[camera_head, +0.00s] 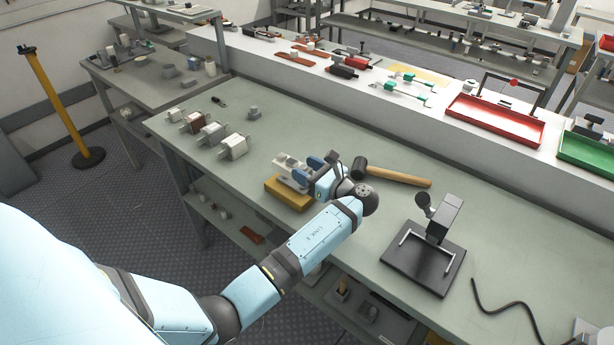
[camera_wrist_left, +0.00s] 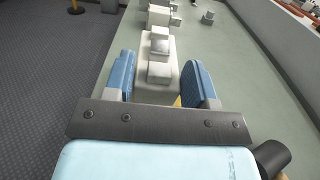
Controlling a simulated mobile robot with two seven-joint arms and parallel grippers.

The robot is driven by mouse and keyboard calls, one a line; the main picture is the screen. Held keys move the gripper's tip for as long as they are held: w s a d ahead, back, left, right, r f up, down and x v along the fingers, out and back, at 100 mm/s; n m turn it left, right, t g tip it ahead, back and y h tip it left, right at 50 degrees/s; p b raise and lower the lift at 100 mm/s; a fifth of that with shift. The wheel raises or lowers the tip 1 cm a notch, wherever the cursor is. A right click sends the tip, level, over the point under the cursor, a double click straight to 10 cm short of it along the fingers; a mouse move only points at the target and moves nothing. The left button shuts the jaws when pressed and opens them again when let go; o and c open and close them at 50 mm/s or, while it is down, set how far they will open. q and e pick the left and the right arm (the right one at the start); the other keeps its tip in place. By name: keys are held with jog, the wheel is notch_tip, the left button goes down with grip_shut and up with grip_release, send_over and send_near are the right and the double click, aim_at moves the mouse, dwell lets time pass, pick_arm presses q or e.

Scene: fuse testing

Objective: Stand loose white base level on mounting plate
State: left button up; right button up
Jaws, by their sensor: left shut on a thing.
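The loose white base (camera_head: 287,163) is between the blue fingers of my left gripper (camera_head: 303,178), which is shut on it. In the left wrist view the base (camera_wrist_left: 159,71) runs lengthwise between the fingers of the left gripper (camera_wrist_left: 160,82), with raised blocks on top. An ochre block, which looks like the mounting plate (camera_head: 288,195), is directly below the base on the bench. The base looks close to level. I cannot tell whether it touches the plate, as my gripper and wrist hide part of both. My right gripper is not in view.
A mallet (camera_head: 395,176) lies just right of my left gripper. Several white and brown fuse-like parts (camera_head: 233,146) stand at the bench's left end. A black stand (camera_head: 424,262) and a black cable (camera_head: 510,309) are on the right. The bench (camera_head: 300,130) behind the gripper is clear.

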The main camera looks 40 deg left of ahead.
pick_arm(q)
notch_tip(320, 180, down, 2)
jog(key=shift+f, duration=0.1)
jog(key=shift+f, duration=0.1)
jog(key=shift+f, duration=0.15)
jog(key=o, duration=1)
jog(key=shift+f, duration=0.1)
